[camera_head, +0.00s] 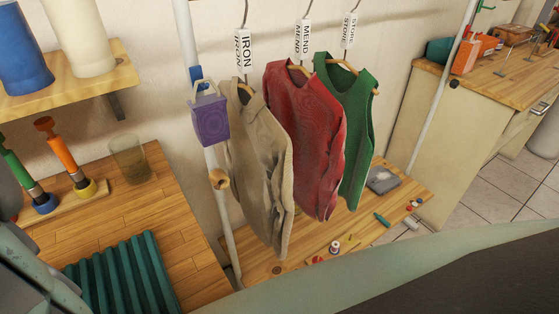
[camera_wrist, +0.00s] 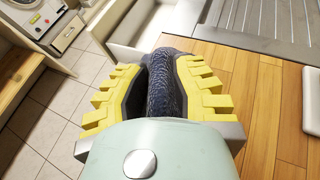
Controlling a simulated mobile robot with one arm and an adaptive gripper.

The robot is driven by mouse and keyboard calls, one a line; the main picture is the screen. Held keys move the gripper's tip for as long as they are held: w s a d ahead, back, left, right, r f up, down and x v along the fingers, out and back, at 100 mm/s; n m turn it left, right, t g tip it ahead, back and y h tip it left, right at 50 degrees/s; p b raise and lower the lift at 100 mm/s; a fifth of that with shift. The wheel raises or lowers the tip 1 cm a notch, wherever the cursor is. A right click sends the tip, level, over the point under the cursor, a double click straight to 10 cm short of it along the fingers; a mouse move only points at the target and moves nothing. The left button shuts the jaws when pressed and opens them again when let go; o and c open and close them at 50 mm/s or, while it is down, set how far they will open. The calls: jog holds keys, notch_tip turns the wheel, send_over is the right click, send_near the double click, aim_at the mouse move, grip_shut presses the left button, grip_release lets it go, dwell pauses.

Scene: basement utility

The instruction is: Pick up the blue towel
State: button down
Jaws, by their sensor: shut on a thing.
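In the wrist view my gripper (camera_wrist: 158,72) has its yellow ribbed fingers on either side of the dark blue towel (camera_wrist: 168,88). The towel is bunched or rolled, with a textured surface, and it sits between the fingers. The fingers are shut on it. Its lower part is hidden behind the pale gripper body. A wooden top shows to the right of and below the towel; I cannot tell whether the towel touches it. My fingers and the held towel cannot be made out in the head view.
In the head view, a beige shirt (camera_head: 262,165), red sweater (camera_head: 305,130) and green vest (camera_head: 350,120) hang over a low wooden bench (camera_head: 255,270). A wooden counter (camera_head: 170,225) carries a green ribbed rack (camera_head: 120,275) and a glass (camera_head: 128,160). A blue cylinder (camera_head: 25,50) stands on a shelf.

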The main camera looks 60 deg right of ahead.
jog(key=s+d, duration=0.2)
jog(key=s, duration=0.7)
jog(key=shift+s+d+r, duration=0.15)
jog(key=shift+s+r, duration=0.1)
jog(key=shift+r, duration=0.15)
